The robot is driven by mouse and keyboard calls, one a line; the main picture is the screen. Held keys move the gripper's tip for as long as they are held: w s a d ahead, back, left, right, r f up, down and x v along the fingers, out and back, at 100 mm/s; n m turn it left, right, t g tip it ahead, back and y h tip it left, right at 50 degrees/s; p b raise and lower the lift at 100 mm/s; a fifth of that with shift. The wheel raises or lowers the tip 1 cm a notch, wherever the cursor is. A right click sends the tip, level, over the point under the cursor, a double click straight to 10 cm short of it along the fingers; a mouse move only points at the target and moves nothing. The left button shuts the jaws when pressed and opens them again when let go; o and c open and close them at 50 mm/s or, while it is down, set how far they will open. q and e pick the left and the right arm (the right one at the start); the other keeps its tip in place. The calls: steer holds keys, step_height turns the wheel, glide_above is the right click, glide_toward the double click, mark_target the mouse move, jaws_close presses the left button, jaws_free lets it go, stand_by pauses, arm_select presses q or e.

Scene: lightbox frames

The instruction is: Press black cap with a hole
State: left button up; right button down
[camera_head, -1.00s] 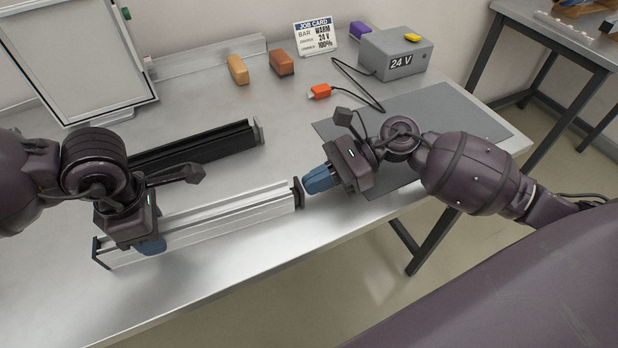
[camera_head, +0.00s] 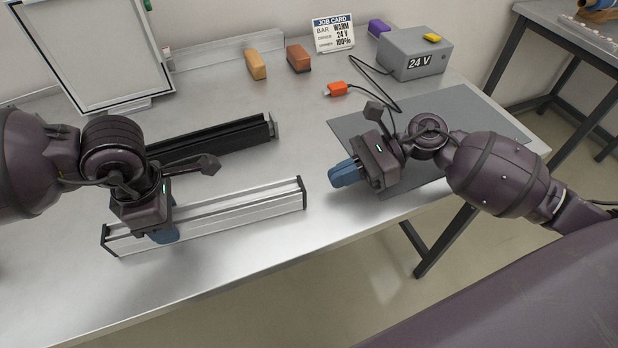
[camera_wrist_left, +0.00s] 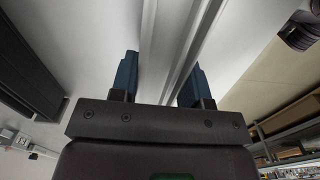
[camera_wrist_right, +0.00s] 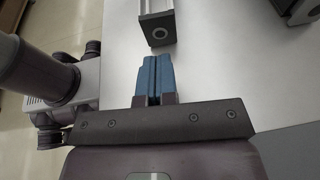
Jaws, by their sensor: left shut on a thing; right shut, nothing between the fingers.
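The silver bar (camera_head: 240,207) lies along the table's front. The black cap with a hole (camera_wrist_right: 160,31) sits on its right end, seemingly flush; it also shows in the head view (camera_head: 303,192). Its round hole faces my right gripper. My right gripper (camera_wrist_right: 152,62) is shut and empty, its blue fingertips a short gap from the cap; in the head view it is right of the bar (camera_head: 334,176). My left gripper (camera_head: 163,236) is shut on the bar near its left end, blue fingers on either side in the left wrist view (camera_wrist_left: 160,72).
A dark bar (camera_head: 215,140) lies behind the silver one. A grey mat (camera_head: 450,123) is under my right arm. A 24 V box (camera_head: 415,58), orange connector (camera_head: 337,89), job card (camera_head: 333,34) and two blocks (camera_head: 256,65) stand further back.

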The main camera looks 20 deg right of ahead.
steer(key=v, duration=0.9)
steer(key=shift+r, duration=0.1)
arm_select(q)
steer(key=o, duration=1.1)
steer(key=shift+a, duration=0.1)
steer(key=shift+o, duration=0.2)
